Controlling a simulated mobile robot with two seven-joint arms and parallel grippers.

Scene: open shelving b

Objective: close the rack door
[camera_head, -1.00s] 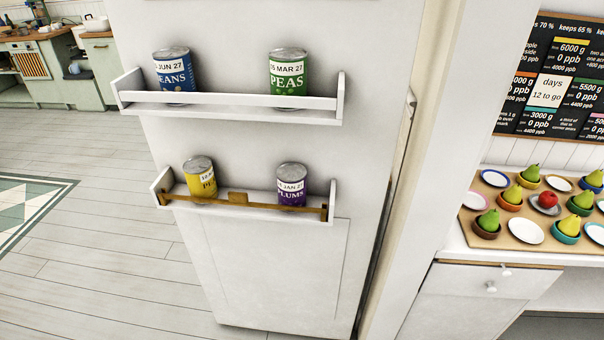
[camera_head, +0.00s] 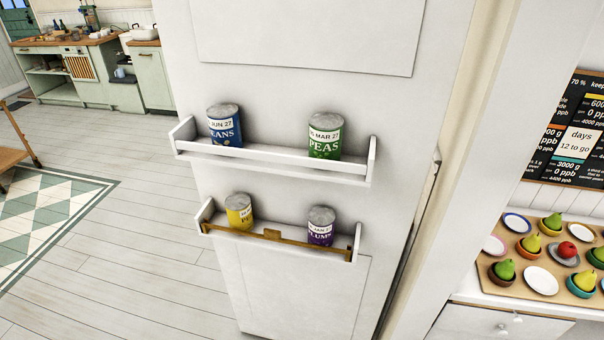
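The white rack door (camera_head: 300,100) stands open and fills the middle of the head view. Its upper shelf (camera_head: 270,163) holds a blue beans can (camera_head: 224,128) and a green peas can (camera_head: 325,138). Its lower shelf (camera_head: 205,212), with a brass-coloured rail (camera_head: 286,238), holds a yellow can (camera_head: 239,213) and a purple plums can (camera_head: 320,228). All the cans stand upright. A latch or handle part (camera_head: 436,160) shows at the door's right edge. Neither of my grippers is in view.
At right, a counter carries a wooden board (camera_head: 507,259) with pears, an apple and plates, below a blackboard (camera_head: 568,135). A white post (camera_head: 490,150) stands between. At left are open floor, a patterned rug (camera_head: 45,215), a wooden stool or bench (camera_head: 14,157) and green cabinets (camera_head: 152,77).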

